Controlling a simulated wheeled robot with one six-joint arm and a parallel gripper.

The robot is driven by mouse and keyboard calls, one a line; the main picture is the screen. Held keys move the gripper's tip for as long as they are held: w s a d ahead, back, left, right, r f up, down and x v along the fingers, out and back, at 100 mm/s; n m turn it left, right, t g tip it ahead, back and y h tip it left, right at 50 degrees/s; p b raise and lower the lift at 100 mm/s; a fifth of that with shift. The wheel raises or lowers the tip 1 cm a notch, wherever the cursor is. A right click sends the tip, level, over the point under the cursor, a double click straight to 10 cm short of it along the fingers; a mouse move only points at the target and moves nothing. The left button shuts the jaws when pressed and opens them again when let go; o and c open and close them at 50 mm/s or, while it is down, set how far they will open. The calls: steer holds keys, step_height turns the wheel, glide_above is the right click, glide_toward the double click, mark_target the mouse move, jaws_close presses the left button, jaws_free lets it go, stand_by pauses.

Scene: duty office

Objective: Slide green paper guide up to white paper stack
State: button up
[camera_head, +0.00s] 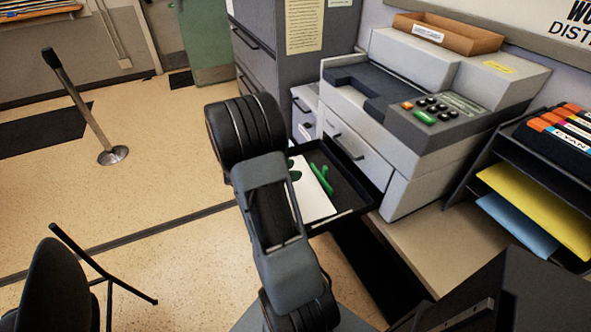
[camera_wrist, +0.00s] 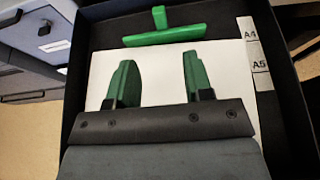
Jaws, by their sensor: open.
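The green paper guide (camera_wrist: 164,36) is a bar with a short upright tab, in the black drawer tray beyond the far edge of the white paper stack (camera_wrist: 150,68). The bar lies along that edge; I cannot tell whether they touch. The guide (camera_head: 322,178) also shows in the head view, right of the paper (camera_head: 314,200). My gripper (camera_wrist: 160,78) is open and empty, its two green-padded fingers apart over the paper, short of the guide. In the head view my arm hides most of the gripper and part of the stack.
The black tray (camera_head: 350,162) sticks out from the grey copier (camera_head: 404,158), with raised walls around the paper. A label strip marked A4 and A5 (camera_wrist: 255,55) lies right of the stack. A folder rack (camera_head: 505,148) stands right; open floor lies left.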

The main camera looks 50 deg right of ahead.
mark_target(323, 169)
steer(key=x, duration=1.5)
steer(key=shift+s+d, duration=0.15)
steer(key=shift+d, duration=0.25)
jaws_close()
